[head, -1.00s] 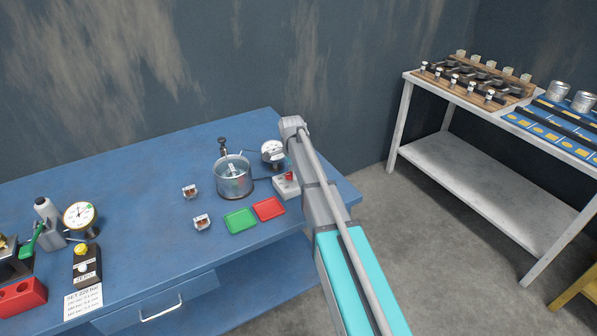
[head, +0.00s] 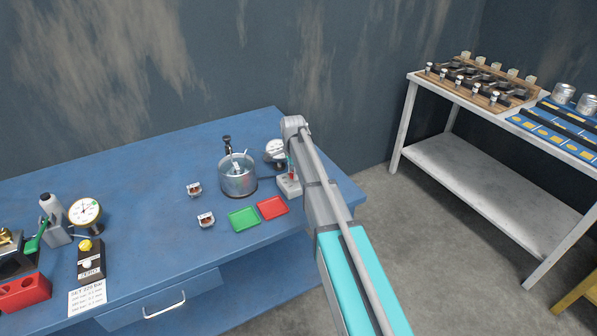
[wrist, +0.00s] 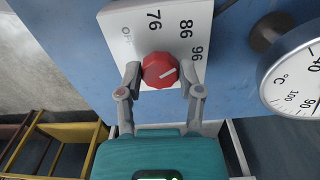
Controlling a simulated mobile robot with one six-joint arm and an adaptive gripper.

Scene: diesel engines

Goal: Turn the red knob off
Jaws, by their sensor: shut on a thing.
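The red knob (wrist: 158,71) sits on a white control box (wrist: 115,20) marked OFF, 76, 86 and 96. The white line on the knob slants up to the right, toward the 96 side and away from OFF. My gripper (wrist: 160,69) is shut on the knob, with one finger on its left side and one on its right. In the head view the control box (head: 284,189) stands on the blue bench, partly behind my arm. The gripper is mostly hidden there.
A dial thermometer (wrist: 300,75) stands right of the box in the wrist view. In the head view, a metal pot (head: 238,182), a green tray (head: 243,218) and a red tray (head: 272,208) are left of my arm. A white-framed table (head: 465,155) stands at right.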

